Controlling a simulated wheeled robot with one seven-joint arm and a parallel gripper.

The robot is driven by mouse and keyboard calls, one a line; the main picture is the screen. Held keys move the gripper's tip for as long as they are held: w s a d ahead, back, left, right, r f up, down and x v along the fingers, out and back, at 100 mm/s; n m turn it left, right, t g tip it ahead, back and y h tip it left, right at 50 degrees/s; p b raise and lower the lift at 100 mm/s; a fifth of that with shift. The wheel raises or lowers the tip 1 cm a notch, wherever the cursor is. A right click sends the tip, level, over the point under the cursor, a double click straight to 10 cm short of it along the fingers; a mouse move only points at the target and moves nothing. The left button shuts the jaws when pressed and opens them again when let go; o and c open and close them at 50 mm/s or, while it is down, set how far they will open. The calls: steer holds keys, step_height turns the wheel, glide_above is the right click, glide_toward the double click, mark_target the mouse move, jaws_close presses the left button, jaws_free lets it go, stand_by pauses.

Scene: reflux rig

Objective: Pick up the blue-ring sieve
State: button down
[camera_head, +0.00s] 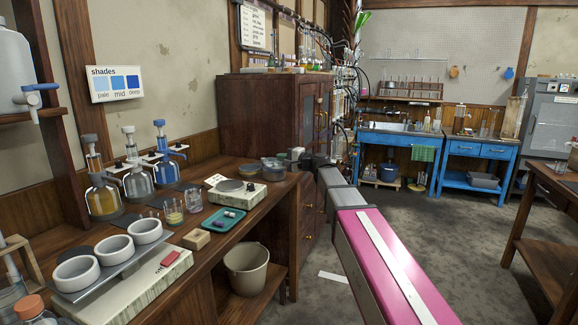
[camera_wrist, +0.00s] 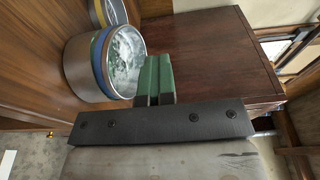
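The blue-ring sieve (camera_wrist: 100,62) is a round metal sieve with a blue band near its rim, and pale mesh shows in its opening. It is left of my gripper's fingers in the wrist view. In the head view, a sieve (camera_head: 273,170) sits at the far end of the wooden bench, just left of my gripper (camera_head: 301,157). My gripper's two green fingers (camera_wrist: 156,76) are close together with nothing visible between them. The left finger overlaps the sieve's edge in the picture; I cannot tell whether they touch.
A yellow-ringed sieve (camera_wrist: 112,12) lies beside the blue-ring one. A dark wooden cabinet (camera_head: 270,108) stands behind the bench end. A balance (camera_head: 234,192), a teal tray (camera_head: 222,220) and glass flasks (camera_head: 104,200) occupy the nearer bench. The floor (camera_head: 430,230) right of my arm is clear.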

steer(key=s+a+r, duration=0.4)
steer(key=s+a, duration=0.1)
steer(key=shift+a+r, duration=0.3)
steer(key=shift+c, duration=1.9)
jaws_free()
steer(key=shift+s+d, duration=0.1)
